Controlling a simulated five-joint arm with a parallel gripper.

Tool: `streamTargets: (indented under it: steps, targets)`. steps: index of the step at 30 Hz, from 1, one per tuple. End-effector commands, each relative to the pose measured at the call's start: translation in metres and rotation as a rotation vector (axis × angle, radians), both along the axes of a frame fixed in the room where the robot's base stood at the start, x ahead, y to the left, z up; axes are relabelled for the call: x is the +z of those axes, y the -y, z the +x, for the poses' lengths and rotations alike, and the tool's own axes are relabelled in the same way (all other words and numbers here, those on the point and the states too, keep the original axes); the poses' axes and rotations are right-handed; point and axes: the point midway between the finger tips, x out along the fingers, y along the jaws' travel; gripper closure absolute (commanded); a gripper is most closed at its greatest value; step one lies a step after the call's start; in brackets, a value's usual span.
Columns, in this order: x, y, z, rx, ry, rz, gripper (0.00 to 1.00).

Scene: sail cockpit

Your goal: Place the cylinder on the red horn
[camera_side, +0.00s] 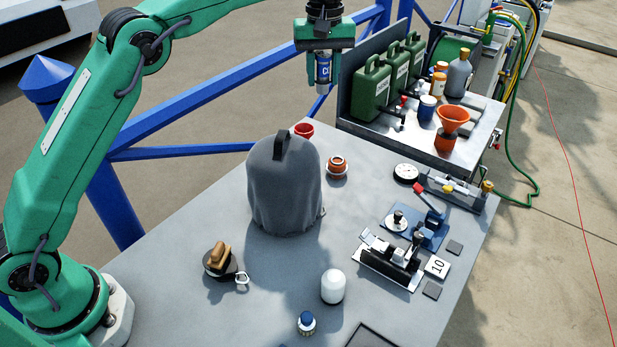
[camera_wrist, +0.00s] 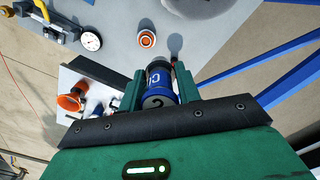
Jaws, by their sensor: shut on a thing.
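My gripper (camera_side: 322,86) is shut on a blue cylinder (camera_side: 323,68) with white lettering and holds it upright in the air, above the table's far edge. In the wrist view the cylinder (camera_wrist: 159,85) sits between the green jaws (camera_wrist: 160,90), its dark numbered end facing the camera. A red flared piece (camera_side: 303,130), which looks like the red horn, stands at the far edge of the table, below the cylinder in the side view and apart from it. The grey cover partly blocks it.
A tall grey cover (camera_side: 285,185) stands close to the red horn. An orange-and-white round object (camera_side: 337,165) is to its right. A metal bench (camera_side: 395,123) holds green cans and an orange funnel (camera_side: 454,120). Blue rails (camera_side: 220,85) run behind. The table's middle has bare room.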

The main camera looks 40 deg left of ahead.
Motion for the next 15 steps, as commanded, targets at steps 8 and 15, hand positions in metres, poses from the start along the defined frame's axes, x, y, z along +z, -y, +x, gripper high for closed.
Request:
streamTargets:
  steps: [8, 15]
  targets:
    - [-0.017, -0.001, 0.003, 0.005, -0.001, 0.000, 0.92]
    - [-0.036, 0.000, 0.003, 0.005, -0.002, 0.001, 0.92]
